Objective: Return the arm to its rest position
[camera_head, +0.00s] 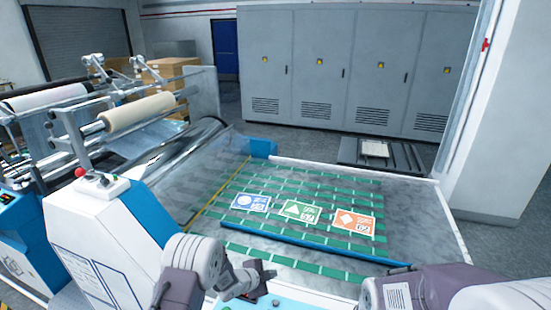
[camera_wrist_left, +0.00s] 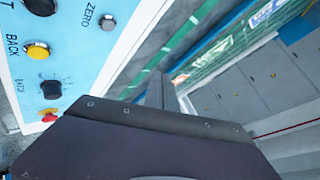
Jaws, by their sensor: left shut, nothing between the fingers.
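My left arm (camera_head: 195,262) comes in at the bottom middle of the head view. Its gripper (camera_head: 268,275) is shut and empty, above the near edge of the machine bed and close to a light-blue control panel (camera_head: 268,305). In the left wrist view, the gripper's fingers (camera_wrist_left: 163,92) are together, with nothing held. That view also shows the control panel (camera_wrist_left: 70,60) with buttons and a black knob (camera_wrist_left: 51,89). My right arm (camera_head: 420,290) lies across the bottom right of the head view; its gripper is not visible.
The bed (camera_head: 320,180) carries green strips and three cards: blue (camera_head: 250,202), green (camera_head: 300,210) and orange (camera_head: 354,221). A white machine housing (camera_head: 100,240) with a red button stands left of my left arm. Rollers (camera_head: 138,113) are behind it. Grey cabinets (camera_head: 350,70) line the back.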

